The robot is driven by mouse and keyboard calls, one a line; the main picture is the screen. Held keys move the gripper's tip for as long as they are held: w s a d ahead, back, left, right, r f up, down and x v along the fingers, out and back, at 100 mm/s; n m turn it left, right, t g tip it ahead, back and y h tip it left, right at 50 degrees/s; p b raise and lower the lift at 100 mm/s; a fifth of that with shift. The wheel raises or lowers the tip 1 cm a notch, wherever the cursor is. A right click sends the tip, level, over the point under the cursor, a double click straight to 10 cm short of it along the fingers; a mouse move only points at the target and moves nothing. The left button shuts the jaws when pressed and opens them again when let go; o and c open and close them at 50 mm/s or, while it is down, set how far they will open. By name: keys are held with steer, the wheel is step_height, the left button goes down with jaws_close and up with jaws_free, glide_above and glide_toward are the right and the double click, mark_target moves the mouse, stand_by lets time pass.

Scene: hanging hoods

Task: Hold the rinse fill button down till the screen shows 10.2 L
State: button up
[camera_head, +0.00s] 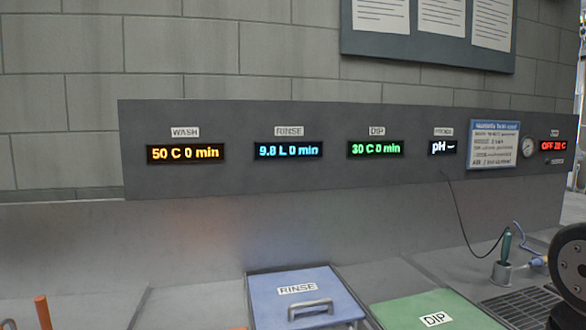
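The rinse screen (288,150) is on the grey panel under the RINSE label (289,131). It shows "9.8 L 0 min" in blue. The blue rinse lid (270,288), marked RINSE and with a metal handle (310,308), is below it at the bottom of the view. I cannot make out a rinse fill button in this view. My gripper is not in view, so any contact with the button is not shown.
The wash screen (185,153) reads "50 C 0 min" and the dip screen (375,149) "30 C 0 min". A green DIP lid (415,308) is beside the rinse lid. A cabled probe (506,247) stands at right. An orange post (43,312) is at lower left.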

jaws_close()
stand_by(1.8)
